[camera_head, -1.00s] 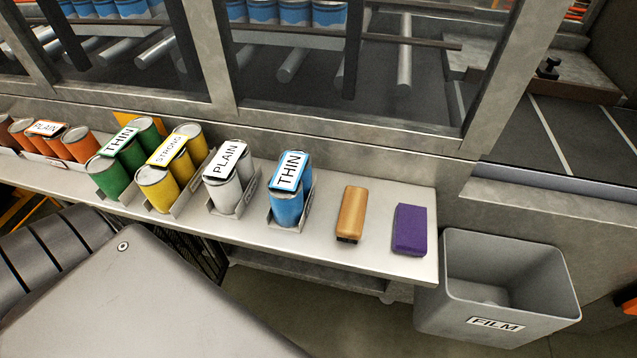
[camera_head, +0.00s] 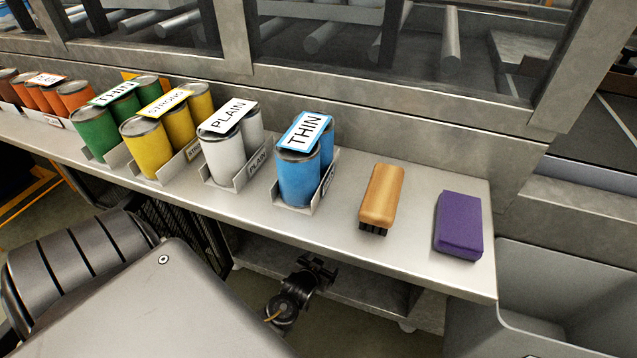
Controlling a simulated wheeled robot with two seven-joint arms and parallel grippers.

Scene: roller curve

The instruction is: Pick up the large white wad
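No large white wad shows in this view. My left gripper is not in view.
A steel table (camera_head: 410,262) bears coloured cans in labelled holders, a wooden-backed brush (camera_head: 381,197) and a purple block (camera_head: 459,225). A grey bin (camera_head: 560,275) stands at the right, partly cut off. A lower shelf (camera_head: 365,287) runs under the table.

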